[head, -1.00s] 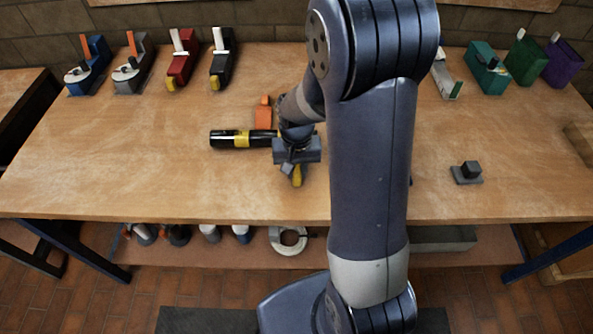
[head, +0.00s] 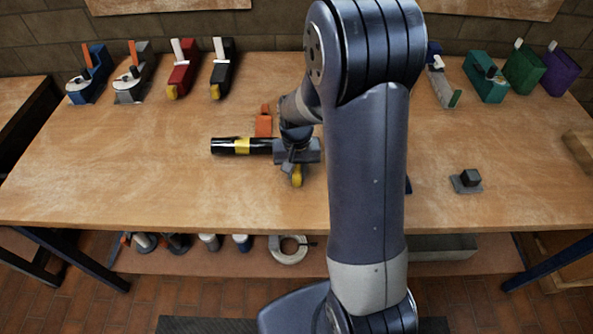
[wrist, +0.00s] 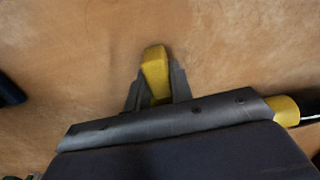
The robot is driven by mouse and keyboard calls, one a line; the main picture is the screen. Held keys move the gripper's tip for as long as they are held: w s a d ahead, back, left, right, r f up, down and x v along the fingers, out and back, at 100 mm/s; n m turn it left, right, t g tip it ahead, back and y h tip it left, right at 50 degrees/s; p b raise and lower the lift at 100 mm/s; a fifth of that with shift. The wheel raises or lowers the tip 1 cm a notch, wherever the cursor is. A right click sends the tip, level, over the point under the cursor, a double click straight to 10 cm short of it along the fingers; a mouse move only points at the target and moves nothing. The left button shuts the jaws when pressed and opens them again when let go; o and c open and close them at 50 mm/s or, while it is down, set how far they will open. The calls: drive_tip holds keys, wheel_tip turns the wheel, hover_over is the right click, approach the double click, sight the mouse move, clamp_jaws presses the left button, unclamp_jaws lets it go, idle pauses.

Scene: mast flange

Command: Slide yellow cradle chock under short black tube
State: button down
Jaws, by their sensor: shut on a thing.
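The short black tube (head: 225,146) with a yellow band lies on the bench left of my gripper in the head view. Its right part is hidden by my wrist. In the wrist view its yellow band (wrist: 284,110) and black end show at the right edge. My gripper (wrist: 155,88) is shut on the yellow cradle chock (wrist: 155,70), whose yellow end sticks out between the fingers. The chock (head: 297,178) also shows below my gripper (head: 296,168) in the head view, on the front side of the tube. Whether it touches the bench I cannot tell.
An orange block (head: 263,124) stands just behind the tube. Red (head: 182,70) and black (head: 221,70) tools, among others, line the back left. A small dark block on a grey plate (head: 467,180) sits at the right. The front left of the bench is clear.

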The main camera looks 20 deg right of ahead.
drive_tip(key=c, duration=1.2)
unclamp_jaws()
drive_tip(key=shift+o, duration=0.2)
wheel_tip(320, 180, up, 11)
drive_tip(key=shift+f, duration=0.15)
